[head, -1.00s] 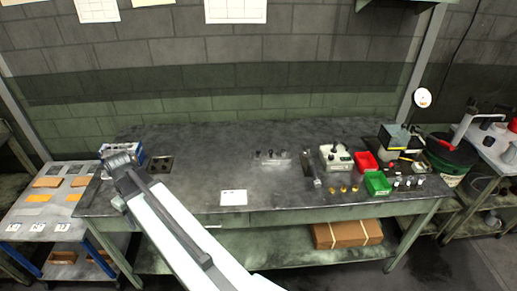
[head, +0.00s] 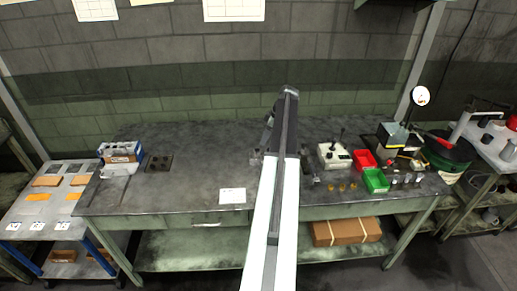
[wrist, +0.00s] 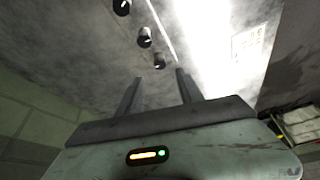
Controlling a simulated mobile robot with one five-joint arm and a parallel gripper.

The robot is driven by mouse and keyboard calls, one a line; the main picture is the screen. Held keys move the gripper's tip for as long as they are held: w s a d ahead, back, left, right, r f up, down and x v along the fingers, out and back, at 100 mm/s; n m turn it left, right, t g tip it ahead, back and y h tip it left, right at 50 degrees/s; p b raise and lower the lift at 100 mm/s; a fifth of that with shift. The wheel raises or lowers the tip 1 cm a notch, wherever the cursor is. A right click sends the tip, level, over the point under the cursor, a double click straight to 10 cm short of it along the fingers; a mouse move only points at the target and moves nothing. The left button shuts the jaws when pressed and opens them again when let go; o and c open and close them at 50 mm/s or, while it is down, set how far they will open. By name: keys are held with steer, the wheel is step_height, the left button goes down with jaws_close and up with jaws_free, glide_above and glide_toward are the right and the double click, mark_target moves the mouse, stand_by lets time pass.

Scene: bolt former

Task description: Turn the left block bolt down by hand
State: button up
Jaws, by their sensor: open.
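In the wrist view my gripper (wrist: 159,75) is open, its two dark fingers apart with nothing between them. Several black round knob-like heads stand in a row on a pale strip beyond the fingers; the nearest head (wrist: 160,61) lies close to the fingertips, and a middle head (wrist: 144,38) and a far head (wrist: 122,7) lead up and left. I cannot tell which one is the left block bolt. In the head view my arm covers most of this row, and the fingertips are hidden.
The bench (head: 205,170) is clear left of my arm, apart from a white paper (head: 232,196), a dark plate with round holes (head: 158,163) and a blue-white box (head: 121,152). Right stand a white control box (head: 334,158), a red bin (head: 364,160) and a green bin (head: 376,181).

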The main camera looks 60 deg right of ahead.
mark_target(257, 150)
steer(key=b+x, duration=0.5)
steer(key=x, duration=0.1)
steer(key=shift+f, duration=0.35)
steer(key=shift+w+a+f+b, duration=0.1)
steer(key=shift+w+f+b, duration=0.15)
steer(key=shift+b, duration=0.2)
steer(key=shift+r, duration=0.1)
jaws_close()
